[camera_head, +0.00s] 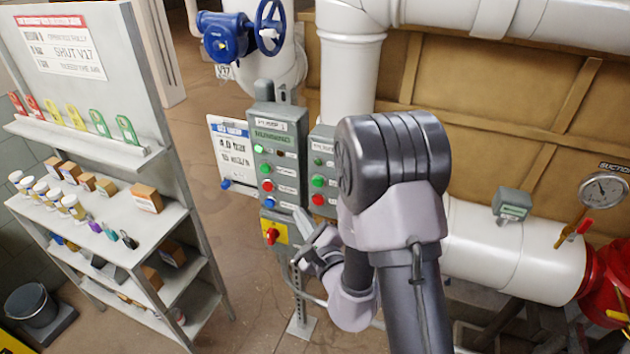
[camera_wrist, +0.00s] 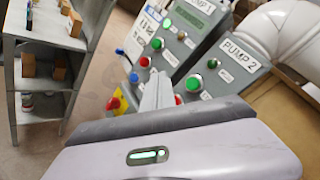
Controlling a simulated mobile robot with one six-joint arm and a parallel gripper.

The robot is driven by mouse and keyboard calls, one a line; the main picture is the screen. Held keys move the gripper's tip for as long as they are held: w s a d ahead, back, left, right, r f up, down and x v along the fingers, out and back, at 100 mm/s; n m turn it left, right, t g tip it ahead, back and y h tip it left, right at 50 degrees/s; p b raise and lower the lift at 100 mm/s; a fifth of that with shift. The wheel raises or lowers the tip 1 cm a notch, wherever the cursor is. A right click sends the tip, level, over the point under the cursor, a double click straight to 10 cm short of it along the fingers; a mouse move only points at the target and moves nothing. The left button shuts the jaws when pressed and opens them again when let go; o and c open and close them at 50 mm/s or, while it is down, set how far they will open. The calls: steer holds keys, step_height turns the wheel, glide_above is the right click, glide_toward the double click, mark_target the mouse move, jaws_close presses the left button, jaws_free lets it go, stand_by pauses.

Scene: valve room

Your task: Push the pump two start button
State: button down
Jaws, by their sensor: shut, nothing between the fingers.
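The pump two box (camera_head: 322,150) is grey and stands right of the pump one box, partly hidden by my arm in the head view. Its label, PUMP 2 (camera_wrist: 240,55), reads clearly in the wrist view. It has a small green lamp (camera_wrist: 213,63), a green button (camera_wrist: 194,83) below it, and a red button (camera_head: 318,199) lowest. The green button also shows in the head view (camera_head: 318,182). My gripper (camera_head: 303,220) is shut and empty, below and in front of the boxes. In the wrist view its fingertips (camera_wrist: 158,78) appear left of the green button; contact cannot be told.
The pump one box (camera_head: 290,150) has a display and green, red and blue buttons. A red knob on a yellow plate (camera_head: 273,234) sits below it, near my gripper. Shelves (camera_head: 180,225) stand left. A white pipe (camera_head: 480,245) with a gauge (camera_head: 604,190) runs right.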

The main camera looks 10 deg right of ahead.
mark_target(317, 191)
steer(key=w+d+p, duration=0.3)
steer(key=w+d, duration=0.2)
steer(key=w, duration=0.2)
steer(key=shift+w, duration=0.15)
stand_by(2.1)
steer(key=shift+w+d, duration=0.2)
steer(key=shift+w, duration=0.15)
steer(key=shift+w+d, duration=0.25)
steer(key=shift+w, duration=0.1)
stand_by(0.6)
steer(key=shift+s+a, duration=0.1)
steer(key=shift+s+a+b, duration=0.35)
steer(key=shift+s+a, duration=0.05)
steer(key=shift+s, duration=0.2)
